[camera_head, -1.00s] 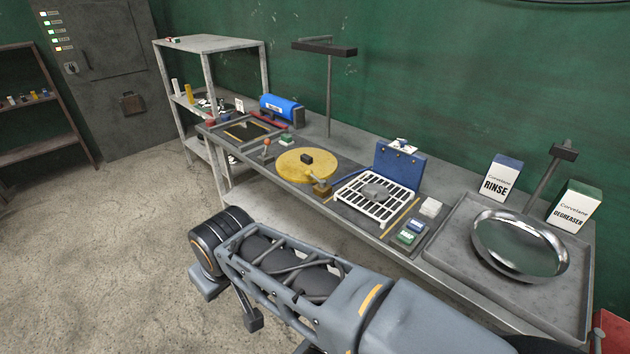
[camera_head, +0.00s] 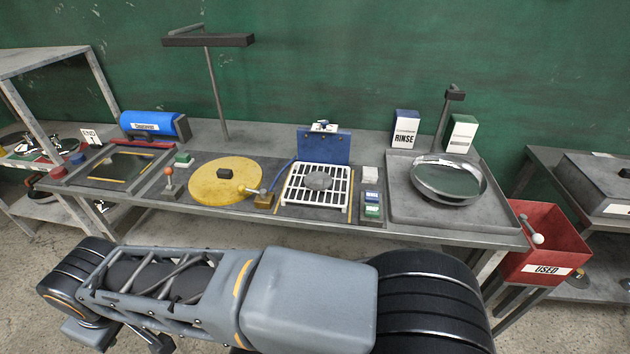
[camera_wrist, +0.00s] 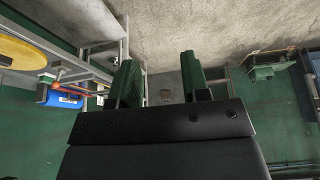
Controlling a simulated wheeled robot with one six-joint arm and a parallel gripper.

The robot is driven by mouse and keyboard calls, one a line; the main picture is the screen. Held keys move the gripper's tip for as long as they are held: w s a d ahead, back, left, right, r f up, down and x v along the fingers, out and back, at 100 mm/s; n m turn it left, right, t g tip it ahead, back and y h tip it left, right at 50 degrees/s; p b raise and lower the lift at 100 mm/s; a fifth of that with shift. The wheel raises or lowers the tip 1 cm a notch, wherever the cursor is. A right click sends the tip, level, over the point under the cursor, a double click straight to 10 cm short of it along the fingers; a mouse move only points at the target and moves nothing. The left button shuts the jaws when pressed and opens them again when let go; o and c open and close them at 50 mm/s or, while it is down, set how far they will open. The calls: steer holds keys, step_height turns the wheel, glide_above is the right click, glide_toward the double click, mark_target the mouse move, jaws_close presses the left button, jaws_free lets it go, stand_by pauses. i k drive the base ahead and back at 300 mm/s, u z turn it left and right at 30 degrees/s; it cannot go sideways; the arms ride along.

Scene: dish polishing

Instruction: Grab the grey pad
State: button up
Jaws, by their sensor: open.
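A grey rounded piece (camera_head: 319,181), which looks like the grey pad, lies on a white slatted rack (camera_head: 292,198) on the workbench in the head view. It does not show in the wrist view. My gripper (camera_wrist: 162,78) shows in the wrist view with its two green fingers apart and nothing between them. It points at the floor and shelving, away from the rack. The head view shows my arm across the foreground in front of the bench, but not the fingertips.
A yellow disc (camera_head: 226,190) with a dark block is left of the rack. Small blocks (camera_head: 371,197) and a grey tray (camera_head: 400,214) with a shiny bowl (camera_head: 448,182) are to its right. A blue panel (camera_head: 322,147) stands behind it. A red bin (camera_head: 545,240) is at right.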

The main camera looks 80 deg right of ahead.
mark_target(316, 181)
steer(key=z, duration=0.85)
steer(key=i, duration=0.9)
steer(key=z, duration=0.85)
